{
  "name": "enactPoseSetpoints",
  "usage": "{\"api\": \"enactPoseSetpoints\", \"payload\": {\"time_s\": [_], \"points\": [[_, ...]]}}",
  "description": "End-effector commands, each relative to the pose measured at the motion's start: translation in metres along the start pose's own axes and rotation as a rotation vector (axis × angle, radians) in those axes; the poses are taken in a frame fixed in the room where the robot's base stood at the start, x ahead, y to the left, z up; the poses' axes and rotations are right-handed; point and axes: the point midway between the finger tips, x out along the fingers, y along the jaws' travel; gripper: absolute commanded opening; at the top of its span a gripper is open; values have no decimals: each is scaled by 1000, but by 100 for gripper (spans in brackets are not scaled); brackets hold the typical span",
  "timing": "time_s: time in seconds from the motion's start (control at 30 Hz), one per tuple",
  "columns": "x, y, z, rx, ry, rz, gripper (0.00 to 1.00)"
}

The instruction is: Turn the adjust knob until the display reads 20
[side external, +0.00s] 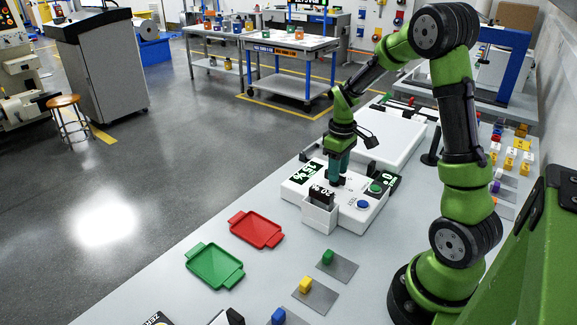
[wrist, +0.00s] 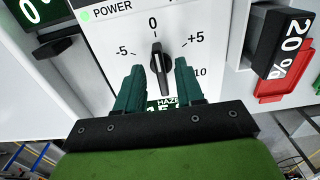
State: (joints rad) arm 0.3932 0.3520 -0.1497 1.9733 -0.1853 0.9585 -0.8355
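The adjust knob (wrist: 157,62) is black with a white pointer line aimed close to the 0 mark of its printed scale. My gripper (wrist: 158,70) has its two teal fingers apart, one on each side of the knob's lower end; I cannot tell whether they touch it. In the side view my gripper (side external: 337,181) points down over the white instrument (side external: 348,218) and hides the knob. A black card (wrist: 290,45) reads 20 %.
The card stands in a white holder (side external: 319,217) at the instrument's front. A blue button (side external: 363,205) and a second display (side external: 391,181) are nearby. A red tray (side external: 256,229) and green tray (side external: 214,265) lie left on the bench. Coloured blocks sit on grey plates.

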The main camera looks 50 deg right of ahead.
Motion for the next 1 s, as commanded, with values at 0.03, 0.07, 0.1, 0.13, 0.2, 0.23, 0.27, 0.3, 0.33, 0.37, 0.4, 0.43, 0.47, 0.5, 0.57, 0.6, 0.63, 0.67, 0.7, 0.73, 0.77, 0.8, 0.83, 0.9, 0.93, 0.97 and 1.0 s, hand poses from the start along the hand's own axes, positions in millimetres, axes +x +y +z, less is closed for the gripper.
{"api": "enactPoseSetpoints", "payload": {"time_s": [0.03, 0.07, 0.1, 0.13, 0.2, 0.23, 0.27, 0.3, 0.33, 0.37, 0.4, 0.43, 0.47, 0.5, 0.57, 0.6, 0.63, 0.67, 0.7, 0.73, 0.77, 0.8, 0.83, 0.9, 0.93, 0.97, 1.0], "points": [[6, 0, 0, 1, -2, -2, 37], [8, 0, 0, 1, -1, -1, 37], [11, 0, 0, 1, -1, -1, 37], [12, 0, 0, 1, -1, -1, 37], [14, 0, 0, 0, 0, 0, 37], [15, 0, 0, 0, 1, 0, 37], [15, 0, 0, 0, 1, 0, 37], [15, 0, 0, 0, 1, 0, 37], [15, 0, 0, 0, 1, 0, 37], [15, 0, 0, 0, 1, 0, 37], [15, 0, 0, 0, 1, 0, 37], [15, 0, 0, 0, 1, 0, 37], [15, 0, 0, 0, 1, 0, 37], [15, 0, 0, 0, 1, 0, 31], [15, 0, 0, 1, 1, 0, 22], [15, 0, 0, 1, 1, 0, 16], [15, 0, 0, 1, 1, 0, 11], [15, 0, 0, 0, 1, 0, 7], [14, 0, 0, 1, 1, 0, 0], [14, 0, 0, 1, 1, 0, 0], [14, 0, 0, 1, 1, 0, 0], [14, 0, 0, 0, 1, 0, 0], [14, 0, 0, 1, 1, 0, 0], [14, 0, 0, 1, 1, 0, 0], [14, 0, 0, 3, 1, 0, 0], [14, 0, 0, 5, 1, 0, 0], [14, 0, 0, 9, 1, 0, 0]]}}
